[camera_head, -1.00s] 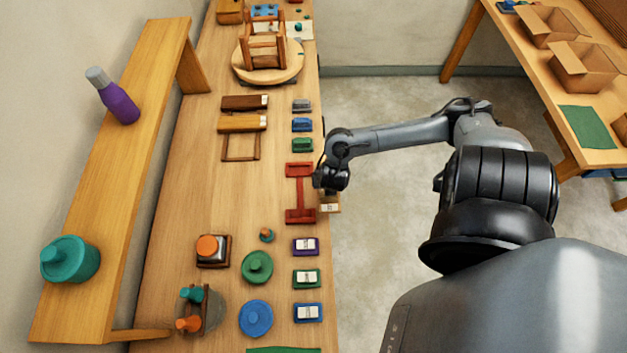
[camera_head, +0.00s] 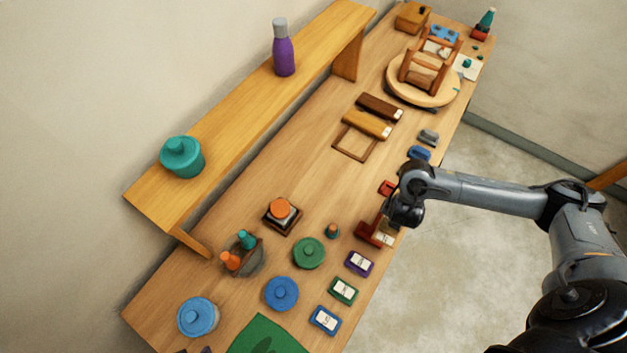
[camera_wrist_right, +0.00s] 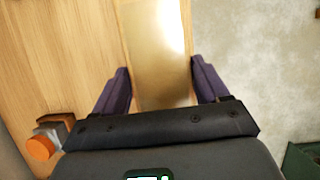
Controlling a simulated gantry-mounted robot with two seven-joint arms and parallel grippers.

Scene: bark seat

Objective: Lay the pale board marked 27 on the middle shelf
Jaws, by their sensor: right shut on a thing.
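My right gripper (camera_head: 402,212) is above the bench's front edge, over the red stand (camera_head: 368,232). It is shut on a pale board (camera_head: 386,238), which shows as a long, shiny strip between the two fingers in the right wrist view (camera_wrist_right: 160,60). A label shows on the board's end in the head view, but its number is too small to read. A long raised wooden shelf (camera_head: 235,120) runs along the wall and bears a purple bottle (camera_head: 284,55) and a teal pot (camera_head: 182,157). I cannot tell whether it is the middle shelf. My left gripper is not in view.
Brown boards (camera_head: 367,124) lie mid-bench beside a small frame. A chair on a round turntable (camera_head: 423,85) stands at the far end. Several labelled blocks (camera_head: 343,290), lidded pots (camera_head: 282,293) and a bowl (camera_head: 243,260) crowd the near end.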

